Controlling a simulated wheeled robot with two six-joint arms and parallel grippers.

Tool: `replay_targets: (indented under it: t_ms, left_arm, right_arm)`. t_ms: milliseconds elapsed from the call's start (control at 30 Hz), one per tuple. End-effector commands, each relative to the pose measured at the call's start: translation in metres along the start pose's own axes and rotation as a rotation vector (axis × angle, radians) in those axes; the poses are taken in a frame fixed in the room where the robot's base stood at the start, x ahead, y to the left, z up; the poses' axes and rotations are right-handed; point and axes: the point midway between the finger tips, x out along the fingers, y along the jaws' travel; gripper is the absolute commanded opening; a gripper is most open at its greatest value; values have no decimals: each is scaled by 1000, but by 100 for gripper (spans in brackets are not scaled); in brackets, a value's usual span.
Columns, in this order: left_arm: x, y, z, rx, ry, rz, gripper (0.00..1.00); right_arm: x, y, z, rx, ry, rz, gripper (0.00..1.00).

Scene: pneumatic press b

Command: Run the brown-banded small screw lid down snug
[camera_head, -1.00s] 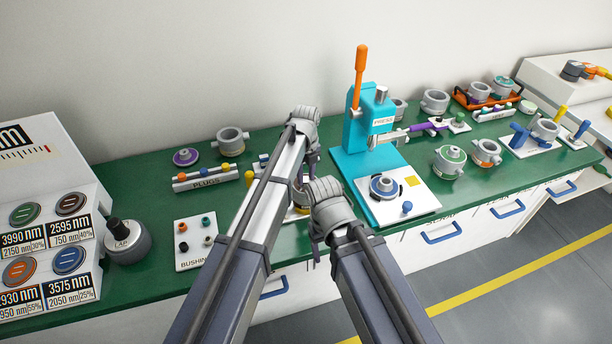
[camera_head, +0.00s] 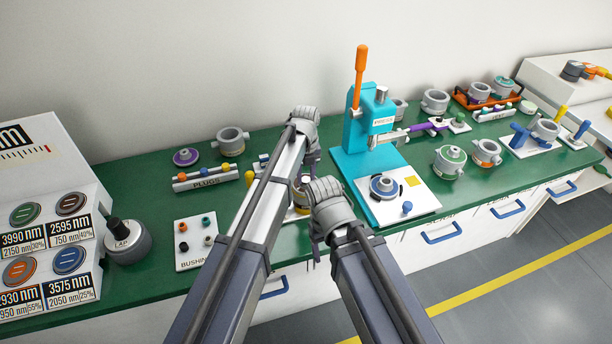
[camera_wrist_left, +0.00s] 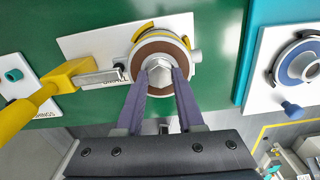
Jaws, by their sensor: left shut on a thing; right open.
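The small screw lid has a brown ring (camera_wrist_left: 144,54) around a grey hex knob, and sits on a round grey pot (camera_wrist_left: 195,55) with a yellow edge, in the left wrist view. My left gripper (camera_wrist_left: 161,74) is shut on the knob from both sides. I cannot tell whether a gap is left under the lid. In the head view my left gripper (camera_head: 307,152) is over this spot, and the arms hide most of the lid and pot. My right gripper (camera_head: 315,246) is open, in front of and below the left one, holding nothing visible.
A yellow-handled clamp (camera_wrist_left: 68,77) stands beside the pot on a white plate (camera_wrist_left: 88,45). The teal press (camera_head: 365,130) is to the right, with a blue-ringed part on its plate (camera_head: 418,196). A bushing board (camera_head: 196,258) and plug rack (camera_head: 206,180) are to the left.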

Motion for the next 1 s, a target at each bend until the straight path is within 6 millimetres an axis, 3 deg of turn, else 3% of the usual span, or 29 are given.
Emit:
replay_targets:
  t_ms: [100, 133, 400, 767, 1000]
  left_arm:
    - [-1, -1, 2, -1, -5, -1, 0]
    - [-1, -1, 2, -1, -5, -1, 38]
    - [0, 0, 1, -1, -2, -1, 68]
    - [-3, 0, 0, -1, 0, 0, 68]
    - [-23, 0, 0, -1, 0, 0, 68]
  right_arm:
    - [-1, 0, 0, 0, 0, 0, 70]
    - [-1, 0, 0, 0, 0, 0, 70]
    - [0, 0, 0, 0, 0, 0, 70]
    - [-3, 0, 0, 0, 0, 0, 70]
    - [-22, 2, 1, 0, 0, 0, 70]
